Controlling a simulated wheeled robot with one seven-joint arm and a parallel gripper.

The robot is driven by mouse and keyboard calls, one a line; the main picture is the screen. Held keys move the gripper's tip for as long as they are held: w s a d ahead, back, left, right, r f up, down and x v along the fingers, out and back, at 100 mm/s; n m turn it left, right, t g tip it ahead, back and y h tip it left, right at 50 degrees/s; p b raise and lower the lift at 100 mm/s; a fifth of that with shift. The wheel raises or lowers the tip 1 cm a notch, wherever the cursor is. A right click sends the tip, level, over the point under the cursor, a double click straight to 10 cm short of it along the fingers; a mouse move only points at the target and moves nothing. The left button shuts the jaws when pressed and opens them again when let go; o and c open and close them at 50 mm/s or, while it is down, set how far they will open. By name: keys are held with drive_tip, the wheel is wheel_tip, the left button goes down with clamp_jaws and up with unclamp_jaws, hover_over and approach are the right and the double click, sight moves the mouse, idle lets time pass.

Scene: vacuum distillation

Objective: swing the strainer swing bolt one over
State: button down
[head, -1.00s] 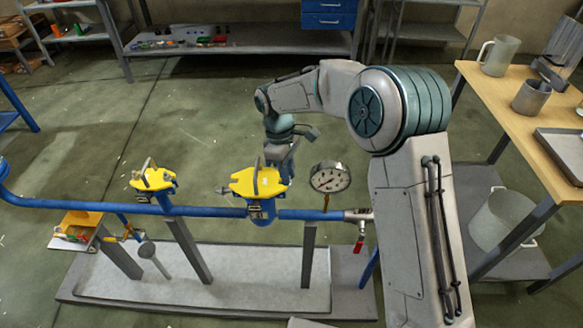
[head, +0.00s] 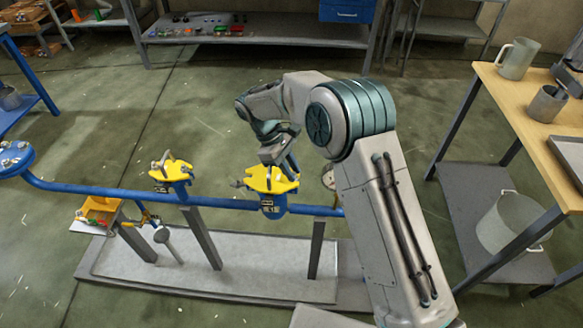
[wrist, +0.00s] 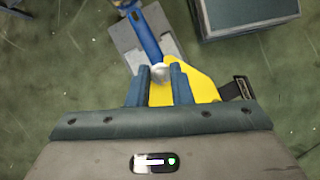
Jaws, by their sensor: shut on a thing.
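A yellow-topped strainer (head: 266,183) sits on the blue pipe in the head view, with grey bolt hardware (head: 240,183) sticking out to its left. My gripper (head: 289,171) is down at the right side of this yellow cover. In the wrist view, the blue-grey fingers of my gripper (wrist: 159,82) are a little apart, over the yellow cover (wrist: 202,86). A pale rounded bolt end (wrist: 160,71) shows between the fingertips; they are shut on it, and it looks like a swing bolt. The fingers hide the rest of the bolt.
A second yellow-topped fitting (head: 171,172) stands to the left on the blue pipe (head: 110,191). The pressure gauge (head: 328,177) is mostly hidden behind my arm. A wooden-topped table (head: 535,130) with metal vessels stands at the right. Open floor lies behind the pipe.

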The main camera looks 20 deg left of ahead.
drive_tip(key=c, duration=1.5)
unclamp_jaws()
drive_tip(key=shift+c, duration=0.2)
drive_tip(key=s+v, duration=0.1)
drive_tip(key=v, duration=1.2)
drive_tip(key=shift+w+a+r+p, duration=0.25)
drive_tip(key=shift+w+r+p, duration=0.1)
drive_tip(key=shift+w+p, duration=0.15)
